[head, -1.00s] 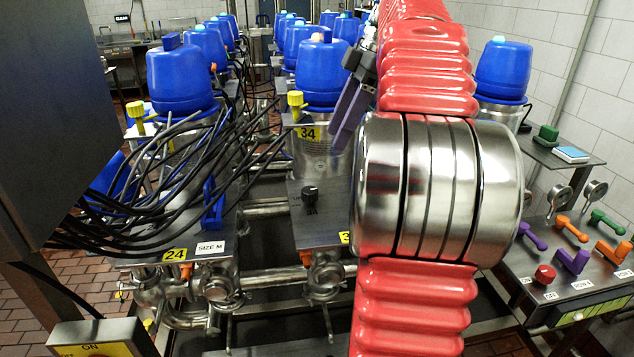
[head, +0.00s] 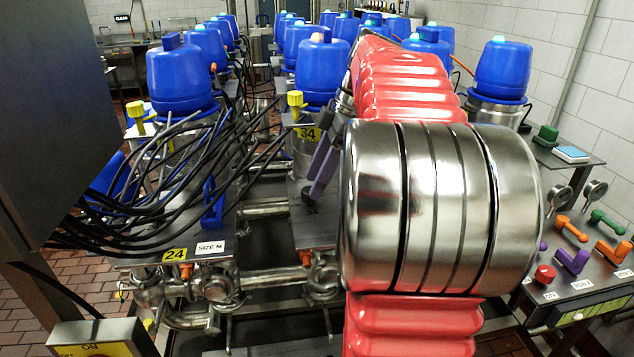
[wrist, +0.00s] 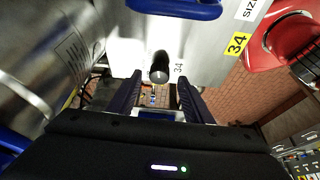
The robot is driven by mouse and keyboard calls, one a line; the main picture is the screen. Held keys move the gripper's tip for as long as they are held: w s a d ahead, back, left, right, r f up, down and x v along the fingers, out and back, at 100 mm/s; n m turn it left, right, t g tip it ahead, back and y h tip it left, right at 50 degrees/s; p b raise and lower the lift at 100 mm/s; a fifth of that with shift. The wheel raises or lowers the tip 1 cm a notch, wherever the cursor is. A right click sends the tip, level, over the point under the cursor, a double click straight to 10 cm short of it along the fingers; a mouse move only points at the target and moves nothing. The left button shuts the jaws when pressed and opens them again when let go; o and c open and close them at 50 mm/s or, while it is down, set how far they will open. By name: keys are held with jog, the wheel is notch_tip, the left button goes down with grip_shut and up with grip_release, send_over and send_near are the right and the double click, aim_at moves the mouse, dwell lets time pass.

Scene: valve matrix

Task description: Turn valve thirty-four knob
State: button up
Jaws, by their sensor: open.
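The valve thirty-four knob (wrist: 159,66) is small, black and round on a metal plate, with a printed "34" beside it in the wrist view. It lies between and just beyond my gripper's (wrist: 158,84) two purple-grey fingers, which are spread apart on either side. I cannot tell how far down around it they reach. In the head view my gripper (head: 316,186) points down over the plate at the knob, which it mostly hides. A yellow 34 label (head: 307,133) shows on the valve behind, and another yellow 34 label (wrist: 237,45) is on the plate.
Blue-capped valves (head: 320,72) stand in rows behind. A bundle of black cables (head: 160,190) drapes over the valve 24 plate at left. A console with coloured handles (head: 572,262) is at right. A blue handle (wrist: 175,8) lies beyond the knob in the wrist view.

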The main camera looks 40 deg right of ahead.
jog(key=shift+x, duration=1.1)
jog(key=shift+c, duration=0.5)
